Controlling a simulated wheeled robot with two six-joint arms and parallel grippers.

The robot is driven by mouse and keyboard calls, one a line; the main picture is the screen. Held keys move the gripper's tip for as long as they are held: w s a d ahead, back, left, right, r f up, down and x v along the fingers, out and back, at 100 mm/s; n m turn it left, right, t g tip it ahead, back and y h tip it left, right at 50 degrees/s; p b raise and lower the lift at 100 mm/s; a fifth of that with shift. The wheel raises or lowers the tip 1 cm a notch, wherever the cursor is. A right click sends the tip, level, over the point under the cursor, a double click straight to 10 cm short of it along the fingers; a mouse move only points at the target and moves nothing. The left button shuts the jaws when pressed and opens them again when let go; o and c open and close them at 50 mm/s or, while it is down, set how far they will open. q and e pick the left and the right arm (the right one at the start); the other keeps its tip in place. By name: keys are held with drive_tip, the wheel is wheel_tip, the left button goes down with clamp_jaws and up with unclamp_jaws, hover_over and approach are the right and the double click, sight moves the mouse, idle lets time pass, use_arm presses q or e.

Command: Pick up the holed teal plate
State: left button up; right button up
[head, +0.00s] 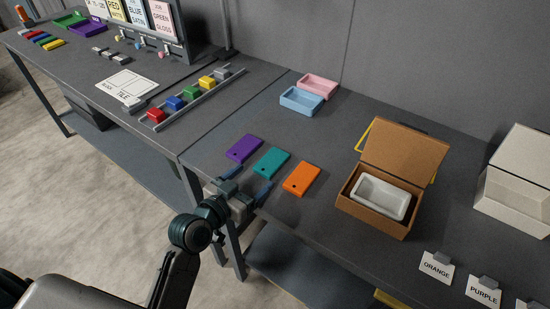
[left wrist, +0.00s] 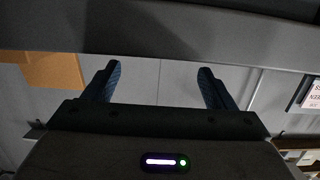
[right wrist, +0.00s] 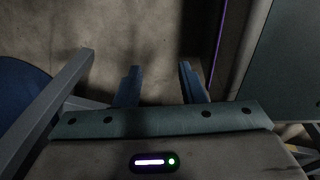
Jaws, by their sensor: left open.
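The holed teal plate (head: 273,164) lies flat on the grey table, between a purple plate (head: 244,149) and an orange plate (head: 301,179). Its small hole is near the end closest to me. My left gripper (head: 247,182) is open and empty at the table's front edge, just short of the teal plate and apart from it. In the left wrist view its two blue fingers (left wrist: 160,82) are spread, with no plate visible between them. My right gripper (right wrist: 158,82) shows only in its own wrist view, open and empty over the floor.
A brown box (head: 378,217) with raised lid holds a white tray (head: 381,196) to the right. Blue (head: 301,101) and pink (head: 319,86) trays stand behind. A rail with coloured blocks (head: 190,98) is at the left. The table between plates and trays is clear.

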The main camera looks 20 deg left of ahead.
sight(268, 164)
use_arm(q)
drive_tip(key=shift+x, duration=0.8)
drive_tip(key=shift+w+d, duration=0.25)
drive_tip(key=shift+w, duration=0.35)
drive_tip(key=shift+w+p, duration=0.25)
drive_tip(key=shift+p, duration=0.15)
drive_tip(key=p+x, duration=0.1)
drive_tip(key=x, duration=0.3)
drive_tip(key=shift+w+f+p, duration=0.1)
drive_tip(key=shift+w+p, duration=0.15)
drive_tip(key=shift+p, duration=0.1)
drive_tip(key=shift+w+f, duration=0.2)
drive_tip(key=shift+w, duration=0.05)
drive_tip(key=shift+s, duration=0.1)
drive_tip(key=shift+c, duration=0.7)
drive_tip(key=c, duration=1)
use_arm(e)
drive_tip(key=shift+s+r, duration=0.9)
drive_tip(key=shift+r, duration=0.3)
